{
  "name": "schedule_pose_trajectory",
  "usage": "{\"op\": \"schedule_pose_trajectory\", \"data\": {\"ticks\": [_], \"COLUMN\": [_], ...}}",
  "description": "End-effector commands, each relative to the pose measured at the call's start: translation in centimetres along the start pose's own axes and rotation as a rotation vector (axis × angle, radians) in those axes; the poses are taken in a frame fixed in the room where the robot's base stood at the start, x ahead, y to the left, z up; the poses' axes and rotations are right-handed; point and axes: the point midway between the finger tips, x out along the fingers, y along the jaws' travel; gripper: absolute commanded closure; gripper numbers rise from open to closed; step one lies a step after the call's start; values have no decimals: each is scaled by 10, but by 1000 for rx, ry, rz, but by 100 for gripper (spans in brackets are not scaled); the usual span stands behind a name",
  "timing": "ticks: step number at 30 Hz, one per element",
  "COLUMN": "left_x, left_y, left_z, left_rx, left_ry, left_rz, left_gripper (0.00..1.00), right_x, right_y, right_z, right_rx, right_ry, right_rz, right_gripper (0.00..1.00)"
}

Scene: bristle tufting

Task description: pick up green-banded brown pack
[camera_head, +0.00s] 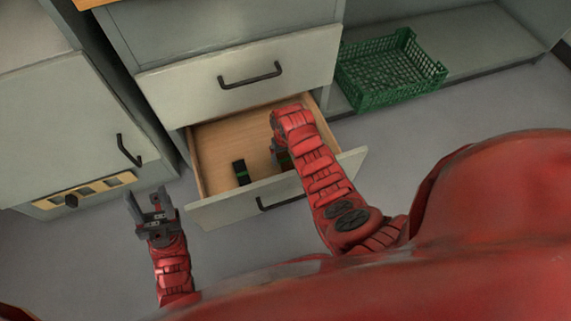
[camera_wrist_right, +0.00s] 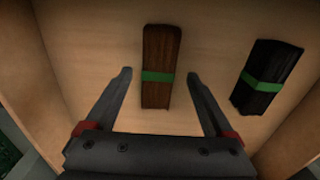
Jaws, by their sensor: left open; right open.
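The brown pack with a green band (camera_wrist_right: 161,56) lies on the drawer floor in the right wrist view. My right gripper (camera_wrist_right: 158,75) is open, with its two fingers to either side of the pack's lower part; I cannot tell how high above it they are. In the head view my right arm reaches into the open drawer (camera_head: 215,150) and its hand hides most of the brown pack. My left gripper (camera_head: 148,198) is open and empty, outside the drawer to the left.
A black pack with a green band (camera_head: 241,172) lies in the drawer; it also shows to the right in the right wrist view (camera_wrist_right: 268,77). Drawer walls stand close around. A green crate (camera_head: 438,72) sits on the low shelf at right. A closed drawer (camera_head: 240,75) is above.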

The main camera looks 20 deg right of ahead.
Motion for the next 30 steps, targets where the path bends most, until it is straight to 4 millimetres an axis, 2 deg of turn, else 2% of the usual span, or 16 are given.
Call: {"op": "schedule_pose_trajectory", "data": {"ticks": [1,5,13,27,30], "left_x": [-13,-19,-16,-17,-17], "left_y": [5,12,13,13,13], "left_z": [2,5,5,6,6], "left_rx": [-5,-15,-18,-18,-18], "left_ry": [0,-3,-4,-4,-4], "left_rz": [15,43,50,49,49], "left_gripper": [50,50,50,50,50], "right_x": [17,34,35,35,35], "right_y": [1,2,2,2,2], "right_z": [-1,-2,-2,-2,-2], "right_rx": [0,2,1,1,1], "right_ry": [-1,-3,0,-1,0], "right_rz": [0,-1,-1,-1,-1], "right_gripper": [12,12,14,99,100]}}
